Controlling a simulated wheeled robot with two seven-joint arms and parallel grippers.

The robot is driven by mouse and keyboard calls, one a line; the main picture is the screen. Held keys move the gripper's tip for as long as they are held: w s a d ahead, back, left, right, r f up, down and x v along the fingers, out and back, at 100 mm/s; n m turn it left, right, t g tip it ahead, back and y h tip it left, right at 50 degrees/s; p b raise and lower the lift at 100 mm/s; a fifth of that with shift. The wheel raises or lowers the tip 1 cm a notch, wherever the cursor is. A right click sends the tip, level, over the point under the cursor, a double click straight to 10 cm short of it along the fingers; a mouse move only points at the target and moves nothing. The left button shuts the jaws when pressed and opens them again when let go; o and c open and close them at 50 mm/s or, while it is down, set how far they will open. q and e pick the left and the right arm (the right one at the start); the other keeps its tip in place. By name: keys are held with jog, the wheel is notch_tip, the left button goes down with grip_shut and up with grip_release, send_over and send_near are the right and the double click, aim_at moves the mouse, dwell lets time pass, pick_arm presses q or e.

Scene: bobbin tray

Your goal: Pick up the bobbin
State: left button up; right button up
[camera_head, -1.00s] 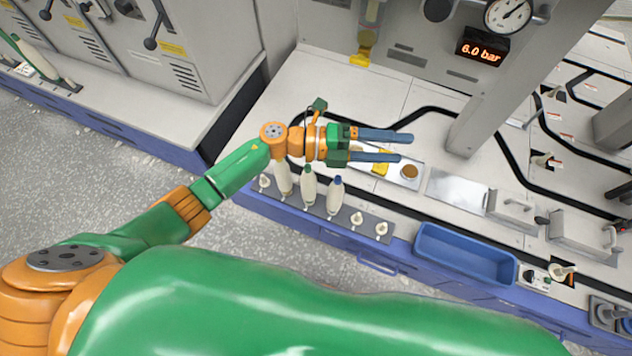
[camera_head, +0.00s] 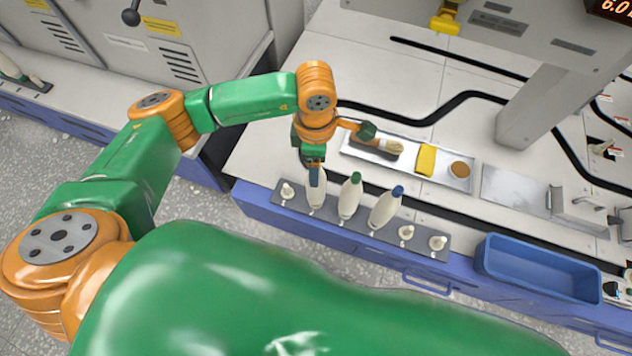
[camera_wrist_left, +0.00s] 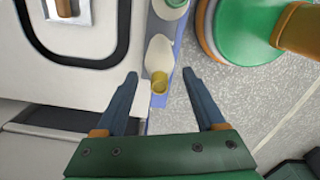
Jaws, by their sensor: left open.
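Three cream bobbins stand in a row on a dark grey peg rail (camera_head: 340,222) along the bench's front edge. The leftmost bobbin (camera_head: 316,196) is partly hidden by my left gripper (camera_head: 315,174), which points down over it. The middle one (camera_head: 350,196) has a green top and the right one (camera_head: 385,208) a blue top. In the left wrist view my left gripper (camera_wrist_left: 160,77) is open, and a bobbin with a yellow top (camera_wrist_left: 159,52) shows between and beyond its fingertips. I cannot tell whether they touch. A green-topped bobbin (camera_wrist_left: 172,3) is just beyond. My right gripper is not in view.
Bare pegs show on the rail, one at the left (camera_head: 287,191) and two at the right. Behind is a metal tray (camera_head: 360,156) with a brush (camera_head: 388,146), a yellow piece (camera_head: 426,159) and a brown disc (camera_head: 460,169). A blue bin (camera_head: 540,268) stands at the right.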

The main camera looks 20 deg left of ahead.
pick_arm(q)
grip_shut()
dwell(1.3)
